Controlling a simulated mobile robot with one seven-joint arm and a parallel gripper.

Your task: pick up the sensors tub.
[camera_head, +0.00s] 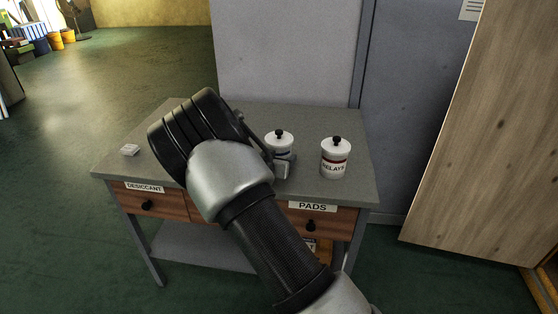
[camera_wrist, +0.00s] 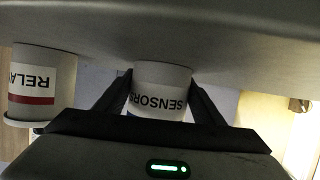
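The sensors tub (camera_head: 280,142) is a white tub with a black-knobbed lid, upright on the grey table, partly hidden behind my gripper in the head view. In the wrist view, which is upside down, its SENSORS label shows on the tub (camera_wrist: 161,90) between my two fingers. My gripper (camera_wrist: 160,82) is open, with one finger on each side of the tub. The gaps look very small, and I cannot tell whether a finger touches it. In the head view my gripper (camera_head: 284,166) is low at the tub's front, mostly hidden by my arm.
The relays tub (camera_head: 335,158), white with a red band, stands close to the right; it also shows in the wrist view (camera_wrist: 32,85). A small white item (camera_head: 129,150) lies at the table's left. The grey table (camera_head: 240,114) has labelled drawers. A wooden panel (camera_head: 478,130) leans at right.

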